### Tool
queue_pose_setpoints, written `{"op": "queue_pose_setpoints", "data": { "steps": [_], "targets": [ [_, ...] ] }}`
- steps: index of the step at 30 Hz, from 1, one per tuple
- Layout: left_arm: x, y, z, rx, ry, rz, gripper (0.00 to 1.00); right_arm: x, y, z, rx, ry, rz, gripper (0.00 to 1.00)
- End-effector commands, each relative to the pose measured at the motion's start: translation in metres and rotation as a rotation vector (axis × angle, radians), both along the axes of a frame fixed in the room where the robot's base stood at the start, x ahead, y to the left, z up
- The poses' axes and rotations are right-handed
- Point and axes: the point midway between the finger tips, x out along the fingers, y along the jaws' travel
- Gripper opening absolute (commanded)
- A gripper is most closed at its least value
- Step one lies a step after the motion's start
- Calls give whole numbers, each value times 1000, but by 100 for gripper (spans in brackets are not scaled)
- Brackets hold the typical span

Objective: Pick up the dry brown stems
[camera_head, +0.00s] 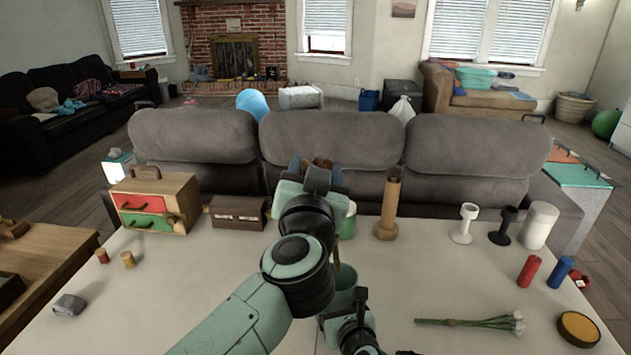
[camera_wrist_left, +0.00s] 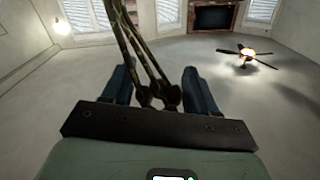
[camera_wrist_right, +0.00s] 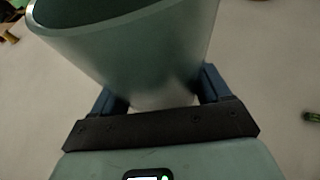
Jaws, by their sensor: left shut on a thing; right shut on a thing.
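The dry brown stems (camera_wrist_left: 138,58) stand between the two fingers of my left gripper (camera_wrist_left: 160,88) in the left wrist view, with knobbly ends low between the fingers. My left gripper is shut on them. My right gripper (camera_wrist_right: 158,90) is shut on a grey-green vase (camera_wrist_right: 130,45) in the right wrist view. In the head view my left arm partly hides this vase (camera_head: 345,279).
The white table (camera_head: 170,300) holds a small drawer chest (camera_head: 158,200), a brown box (camera_head: 238,212), a tall brown cylinder (camera_head: 390,205) and white-headed green stems (camera_head: 475,321). Red and blue cylinders (camera_head: 545,271) stand right. A grey sofa (camera_head: 330,140) bounds the far edge.

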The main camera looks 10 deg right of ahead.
Motion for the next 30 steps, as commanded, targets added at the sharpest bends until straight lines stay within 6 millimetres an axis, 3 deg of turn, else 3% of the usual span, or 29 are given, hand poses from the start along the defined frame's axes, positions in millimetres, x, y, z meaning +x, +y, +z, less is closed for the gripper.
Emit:
{"op": "queue_pose_setpoints", "data": {
  "steps": [7, 17, 18, 20, 30],
  "targets": [
    [-5, 0, 24, -1, -7, 0, 15, -2, 0, 26, 0, -10, 0, 41],
    [-5, 0, 26, 0, -8, 0, 15, -2, 0, 27, 0, -11, 0, 41],
    [-5, 0, 26, 0, -8, 0, 15, -2, 0, 27, 0, -11, 0, 83],
    [-5, 0, 26, 0, -8, 0, 15, -2, 0, 27, 0, -11, 0, 100],
    [-5, 0, 26, -1, -8, 0, 15, -2, 0, 27, 0, -10, 0, 100]
  ]
}}
